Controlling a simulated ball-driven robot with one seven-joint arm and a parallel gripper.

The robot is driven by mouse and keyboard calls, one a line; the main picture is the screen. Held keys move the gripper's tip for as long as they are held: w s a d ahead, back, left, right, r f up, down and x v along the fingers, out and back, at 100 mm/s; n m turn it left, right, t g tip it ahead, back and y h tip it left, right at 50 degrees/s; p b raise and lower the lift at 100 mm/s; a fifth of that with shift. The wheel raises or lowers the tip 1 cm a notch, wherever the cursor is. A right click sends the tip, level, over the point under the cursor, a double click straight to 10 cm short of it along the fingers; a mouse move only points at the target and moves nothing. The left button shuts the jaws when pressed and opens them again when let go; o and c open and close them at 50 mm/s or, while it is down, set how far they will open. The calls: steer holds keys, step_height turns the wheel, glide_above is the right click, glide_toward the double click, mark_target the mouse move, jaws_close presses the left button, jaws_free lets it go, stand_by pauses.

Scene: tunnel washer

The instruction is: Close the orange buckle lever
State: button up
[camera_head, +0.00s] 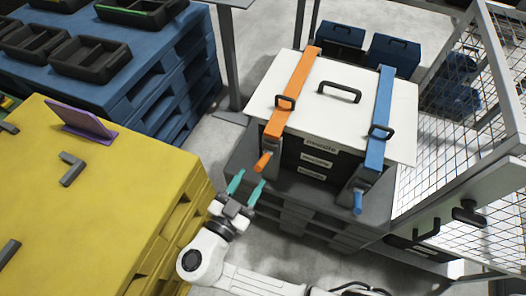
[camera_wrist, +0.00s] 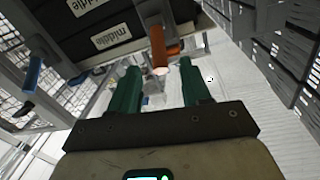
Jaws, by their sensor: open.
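The orange buckle lever (camera_head: 263,162) hangs at the front of a black box with a white lid (camera_head: 335,95), at the lower end of an orange strap (camera_head: 293,92). The lever points down and outward from the box face. In the wrist view the orange lever (camera_wrist: 158,45) is just beyond my fingertips, roughly between them. My gripper (camera_head: 246,182) has teal fingers, spread apart and empty. In the head view it is below and left of the lever, apart from it. The wrist view also shows my gripper (camera_wrist: 158,72) with nothing between the fingers.
A blue strap (camera_head: 380,110) with a blue lever (camera_head: 358,202) is on the box's right side. The box stands on a dark grey pallet (camera_head: 300,212). A yellow pallet (camera_head: 150,175) is close on my left. A wire mesh cage (camera_head: 470,90) stands right.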

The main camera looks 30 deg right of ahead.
mark_target(265, 158)
steer(key=x, duration=0.8)
steer(key=shift+d+p, duration=0.2)
steer(key=shift+p, duration=0.2)
steer(key=shift+c, duration=0.2)
jaws_close()
